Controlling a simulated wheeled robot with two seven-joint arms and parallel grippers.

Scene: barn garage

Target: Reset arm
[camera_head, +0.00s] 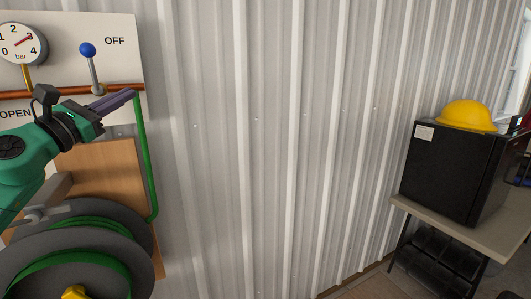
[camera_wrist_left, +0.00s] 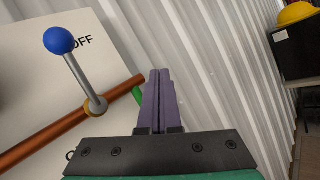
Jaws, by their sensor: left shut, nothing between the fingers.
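My left gripper (camera_head: 112,101) reaches in from the left in the head view, in front of the white panel's lower right part. Its two purple fingers are shut together with nothing between them; they also show in the left wrist view (camera_wrist_left: 158,75). A lever with a blue ball knob (camera_head: 87,50) stands up from the copper pipe beside the OFF label, up and left of the fingers. In the left wrist view the knob (camera_wrist_left: 59,41) is left of the fingers and apart from them. My right gripper is in neither view.
A pressure gauge (camera_head: 19,43) sits at the upper left. A hose reel (camera_head: 130,222) with a green hose (camera_head: 145,160) is below my left arm. A corrugated wall (camera_head: 270,150) fills the middle. A black cabinet (camera_head: 455,172) with a yellow helmet (camera_head: 466,115) stands on a table (camera_head: 481,232) at right.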

